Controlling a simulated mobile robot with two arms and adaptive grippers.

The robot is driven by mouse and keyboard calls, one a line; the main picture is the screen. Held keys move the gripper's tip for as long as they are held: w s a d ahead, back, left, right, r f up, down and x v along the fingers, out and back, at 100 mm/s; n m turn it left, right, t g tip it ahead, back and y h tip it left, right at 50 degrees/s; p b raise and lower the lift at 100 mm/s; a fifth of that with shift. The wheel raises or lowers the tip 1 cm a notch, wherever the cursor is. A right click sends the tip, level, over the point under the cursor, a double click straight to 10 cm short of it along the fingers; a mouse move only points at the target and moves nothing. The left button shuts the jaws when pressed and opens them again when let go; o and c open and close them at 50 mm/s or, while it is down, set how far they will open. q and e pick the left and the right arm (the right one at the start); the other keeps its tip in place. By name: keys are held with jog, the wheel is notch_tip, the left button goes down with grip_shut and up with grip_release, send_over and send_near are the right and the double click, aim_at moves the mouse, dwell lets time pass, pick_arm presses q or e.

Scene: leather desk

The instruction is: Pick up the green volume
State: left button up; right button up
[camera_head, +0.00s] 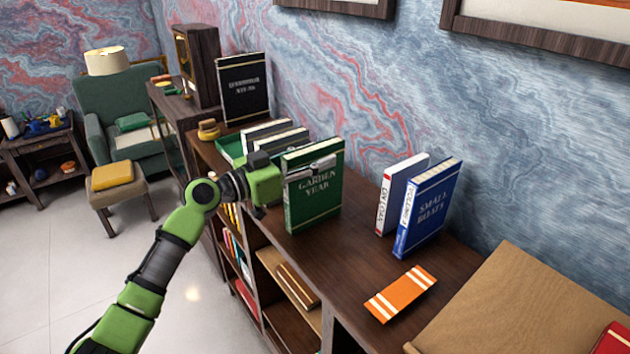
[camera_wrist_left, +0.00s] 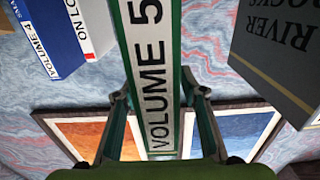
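The green volume (camera_head: 315,193), titled Garden Year, stands upright on the dark shelf top. Its spine, marked Volume 5, fills the middle of the left wrist view (camera_wrist_left: 152,75). My left gripper (camera_head: 308,173) reaches it from the spine side, with one finger across the front cover and the other hidden behind the book. Whether the book's base is lifted is hard to tell. My right gripper is not in view.
White (camera_head: 401,190) and blue (camera_head: 428,207) books stand to the right. An orange book (camera_head: 401,293) lies in front of them, near a tan board (camera_head: 520,310). Grey books (camera_head: 268,137) stand close behind the green volume; a black book (camera_head: 243,88) stands farther back.

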pick_arm(q)
jog(key=shift+c, duration=1.1)
jog(key=shift+a, duration=0.1)
grip_shut()
jog(key=shift+r, duration=0.1)
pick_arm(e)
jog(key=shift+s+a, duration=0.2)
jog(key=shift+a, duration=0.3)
pick_arm(q)
jog(key=shift+r, duration=0.1)
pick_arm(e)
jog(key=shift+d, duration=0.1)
